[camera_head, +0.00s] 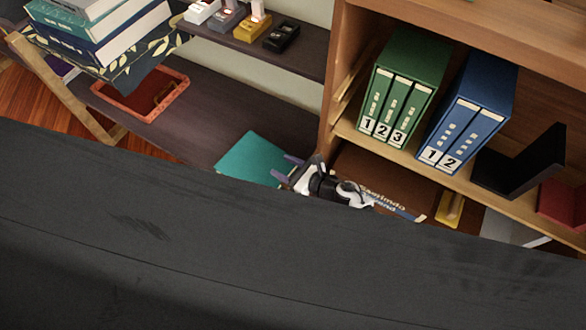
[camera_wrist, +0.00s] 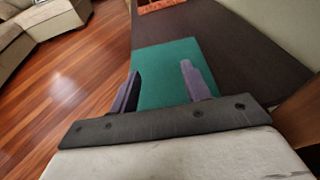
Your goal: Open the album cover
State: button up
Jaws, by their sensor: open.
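The album, a flat teal-green cover (camera_head: 254,158), lies on the lower dark shelf left of the bookcase upright in the head view. In the wrist view the album (camera_wrist: 168,62) shows below and between the fingers, and its cover looks closed. My gripper (camera_head: 285,170) is at the album's right edge in the head view. In the wrist view my gripper (camera_wrist: 160,82) is open and empty, its two purple fingers apart over the green cover. I cannot tell whether the fingertips touch it. The album's near part is hidden behind the gripper.
The dark shelf (camera_head: 225,110) is bare around the album. A red-orange tray (camera_head: 140,100) lies to the left, with stacked books (camera_head: 100,30) above. Green binders (camera_head: 405,85) and blue binders (camera_head: 470,110) stand in the bookcase at right. A wooden upright (camera_head: 335,90) is close to my arm.

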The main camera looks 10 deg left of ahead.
jog(key=b+v, duration=0.1)
jog(key=v, duration=1.2)
jog(key=shift+s+d+b, duration=0.15)
jog(key=shift+d+b, duration=0.15)
jog(key=shift+b, duration=0.05)
jog(key=shift+a, duration=0.1)
